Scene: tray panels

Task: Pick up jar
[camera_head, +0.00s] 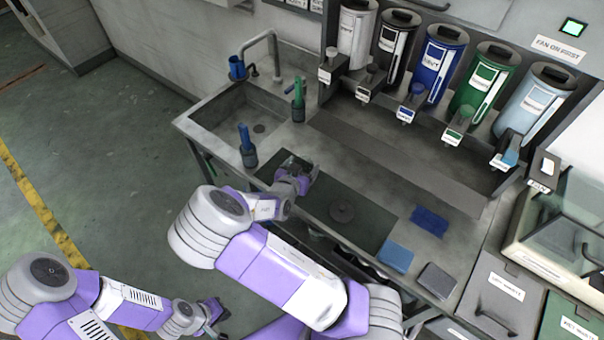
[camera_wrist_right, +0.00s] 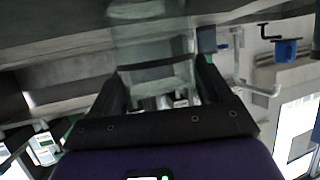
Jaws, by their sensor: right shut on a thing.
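My right gripper (camera_head: 300,177) is over the work counter, at the left end of the dark mat. In the right wrist view, the right gripper (camera_wrist_right: 160,85) is shut on a clear glass jar (camera_wrist_right: 153,50), which sits between the two dark fingers. The jar is see-through and part of it is hidden by the fingers. I cannot make the jar out clearly in the head view. My left gripper (camera_head: 216,313) hangs low over the floor at the left, away from the counter. It is too small to tell whether its fingers are apart.
The dark mat (camera_head: 370,222) carries a round dark disc (camera_head: 342,212). Two bottles, blue-topped (camera_head: 247,147) and green-topped (camera_head: 298,100), stand by the sink (camera_head: 240,112). Several coloured dispensers (camera_head: 440,62) line the back. Blue pads (camera_head: 397,256) lie to the right.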

